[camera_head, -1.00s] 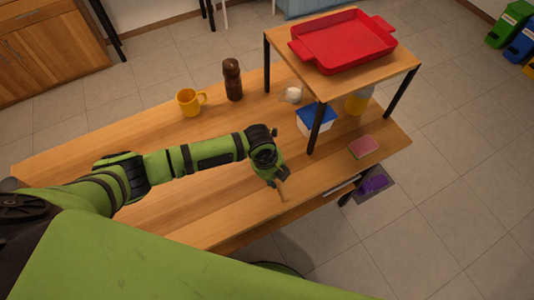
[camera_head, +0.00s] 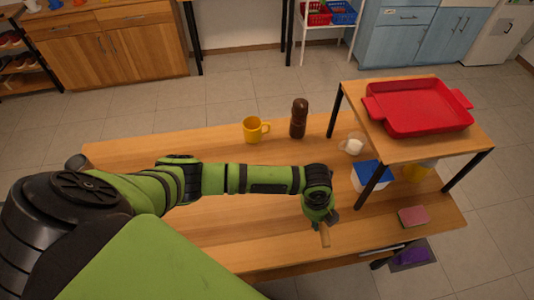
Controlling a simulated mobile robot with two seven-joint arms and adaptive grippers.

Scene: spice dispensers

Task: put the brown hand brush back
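My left arm reaches in from the left, and its gripper (camera_head: 322,217) is low over the front part of the wooden table (camera_head: 240,247). It points downward and appears shut on a light-brown piece (camera_head: 325,237), which looks like the handle of the brown hand brush. The rest of the brush is hidden by the gripper. I cannot tell whether the brush touches the tabletop.
A yellow mug (camera_head: 251,130) and a dark pepper mill (camera_head: 299,118) stand behind my arm. A raised shelf at right bears a red tray (camera_head: 418,108). Under or beside it are a blue-lidded container (camera_head: 371,174) and a pink sponge (camera_head: 413,216). A purple item (camera_head: 409,255) lies lower right.

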